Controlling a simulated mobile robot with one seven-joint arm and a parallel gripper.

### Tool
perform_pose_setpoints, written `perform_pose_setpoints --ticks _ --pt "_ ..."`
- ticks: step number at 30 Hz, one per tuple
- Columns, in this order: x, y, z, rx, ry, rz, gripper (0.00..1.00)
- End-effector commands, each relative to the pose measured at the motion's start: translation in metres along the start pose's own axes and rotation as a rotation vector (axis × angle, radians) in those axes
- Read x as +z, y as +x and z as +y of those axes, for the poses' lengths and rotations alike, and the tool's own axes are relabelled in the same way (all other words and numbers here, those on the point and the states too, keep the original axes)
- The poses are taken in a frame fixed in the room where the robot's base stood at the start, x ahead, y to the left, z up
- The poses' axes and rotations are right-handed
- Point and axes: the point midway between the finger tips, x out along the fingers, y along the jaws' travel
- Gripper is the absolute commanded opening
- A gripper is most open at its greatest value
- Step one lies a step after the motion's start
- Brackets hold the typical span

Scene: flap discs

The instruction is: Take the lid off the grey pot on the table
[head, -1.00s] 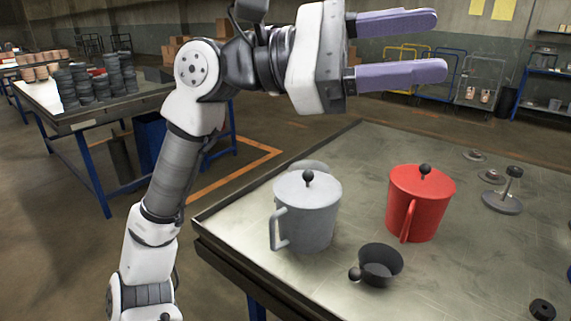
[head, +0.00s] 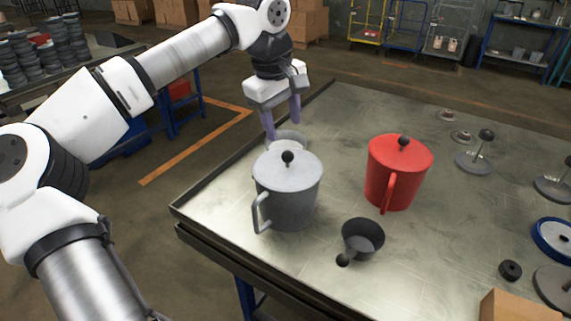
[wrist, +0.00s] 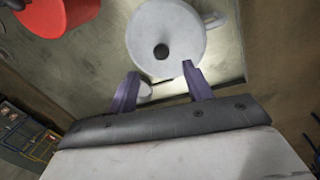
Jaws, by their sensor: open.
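The grey pot (head: 288,202) stands upright on the table with a side handle toward the lower left. Its grey lid (head: 287,168) is on top, with a round black knob (head: 288,156) in the middle. My gripper (head: 283,132), with purple fingers pointing down, is open and empty just behind the pot. In the wrist view the lid (wrist: 178,35) and its knob (wrist: 161,51) lie just beyond the fingertips (wrist: 160,68), apart from them. A light grey round thing (head: 290,140) is partly hidden behind the pot, near the fingers.
A red lidded pot (head: 397,175) stands right of the grey pot. A dark cup (head: 363,238) sits in front between them. Discs and stands (head: 474,160) lie at the right; a cardboard box (head: 520,306) is at the front right. The table (head: 220,205) is clear left of the pot.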

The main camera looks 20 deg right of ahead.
Motion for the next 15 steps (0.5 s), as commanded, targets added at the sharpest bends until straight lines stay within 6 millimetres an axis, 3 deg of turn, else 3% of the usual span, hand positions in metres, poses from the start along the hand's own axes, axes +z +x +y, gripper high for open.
perform_pose_setpoints --ticks 4,15 --pt "0.001 0.024 0.000 0.001 0.001 -0.003 0.50" --pt "-0.004 0.058 -0.001 0.001 0.000 -0.005 0.50"
